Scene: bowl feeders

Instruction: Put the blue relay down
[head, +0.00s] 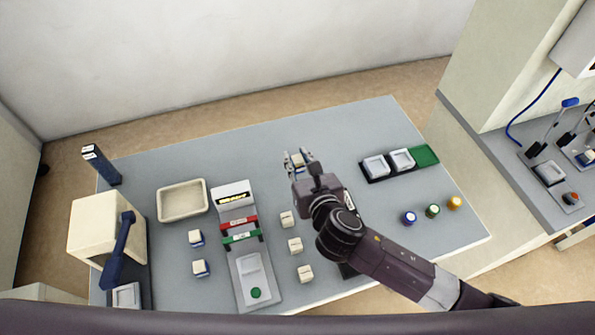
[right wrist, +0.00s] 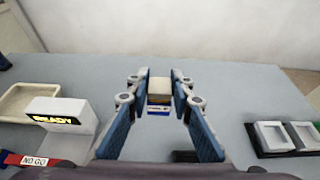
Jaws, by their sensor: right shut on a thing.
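My right gripper (head: 298,158) reaches over the middle of the table from the lower right. It is shut on a small relay with a cream top and a blue base, the blue relay (head: 297,160). In the right wrist view the blue relay (right wrist: 158,96) sits between the blue finger pads of the gripper (right wrist: 159,98), its label facing the camera. I cannot tell whether its underside touches the table. My left gripper is not in view.
A tester (head: 247,272) with a lit READY display stands left of the gripper, beside a beige tray (head: 183,201). Several cream relays (head: 295,245) stand right of it. A black holder (head: 388,165) with two pale trays and a green pad lies right. The back table (head: 270,137) is clear.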

